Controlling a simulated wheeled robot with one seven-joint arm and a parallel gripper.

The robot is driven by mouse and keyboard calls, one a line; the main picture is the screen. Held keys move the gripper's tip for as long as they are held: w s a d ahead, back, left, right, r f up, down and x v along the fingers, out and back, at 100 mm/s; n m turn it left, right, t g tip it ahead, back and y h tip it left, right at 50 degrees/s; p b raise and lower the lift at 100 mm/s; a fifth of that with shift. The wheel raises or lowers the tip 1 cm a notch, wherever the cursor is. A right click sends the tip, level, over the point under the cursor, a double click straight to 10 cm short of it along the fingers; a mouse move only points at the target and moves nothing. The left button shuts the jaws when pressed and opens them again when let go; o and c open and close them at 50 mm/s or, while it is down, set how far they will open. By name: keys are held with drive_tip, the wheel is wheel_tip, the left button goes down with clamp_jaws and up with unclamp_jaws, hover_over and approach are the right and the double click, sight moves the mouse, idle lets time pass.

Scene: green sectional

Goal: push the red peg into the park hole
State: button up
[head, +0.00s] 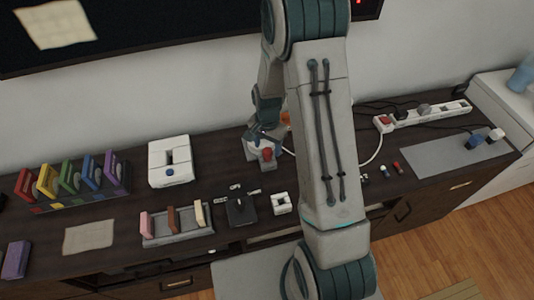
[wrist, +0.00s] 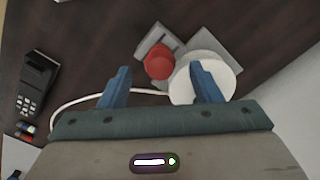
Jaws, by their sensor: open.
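In the head view, my gripper (head: 262,134) is just above the block, partly hidden by my arm. I cannot make out the park hole.
A grey tray (head: 177,225), a black lever stand (head: 240,209) and a small white holed cube (head: 281,203) are in front. A power strip (head: 428,112) lies right.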

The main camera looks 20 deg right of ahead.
drive_tip(key=shift+f, duration=1.05)
drive_tip(key=c, duration=1.1)
drive_tip(key=shift+o, duration=0.2)
drive_tip(key=shift+r, duration=0.15)
